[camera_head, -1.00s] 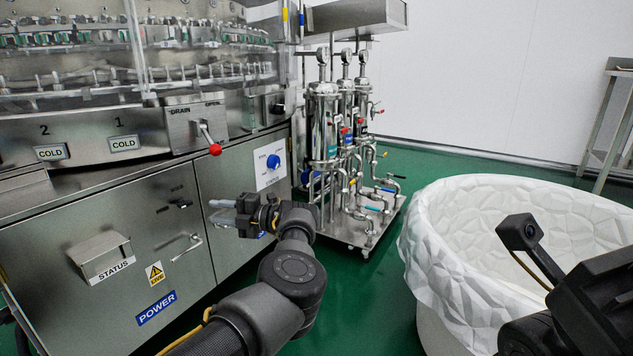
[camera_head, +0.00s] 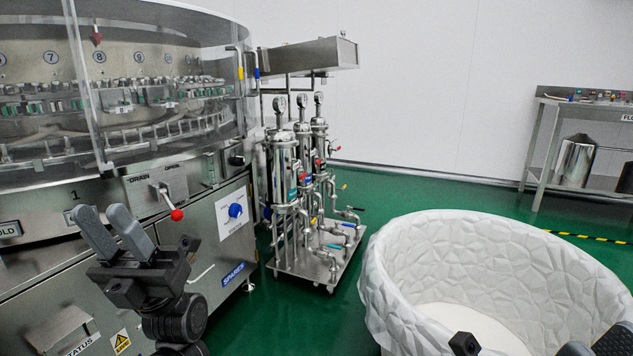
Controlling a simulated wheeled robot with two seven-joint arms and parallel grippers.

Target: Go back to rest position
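My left gripper (camera_head: 103,212) is raised at the lower left, in front of the washer. Its two grey fingers point up and stand apart with nothing between them. My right gripper (camera_head: 592,346) shows only as dark and grey parts at the bottom right edge, in front of the white-lined bin. Most of it is cut off, so its fingers cannot be judged. The rotary washer (camera_head: 45,250) fills the left side. Its drain lever with a red knob (camera_head: 176,215) is just right of my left gripper.
A large round bin with a white liner (camera_head: 400,270) stands at the lower right. A wheeled filter stand with pipes (camera_head: 305,272) is in the middle. A steel table (camera_head: 560,103) is at the far right. Green floor (camera_head: 270,325) is clear between washer and bin.

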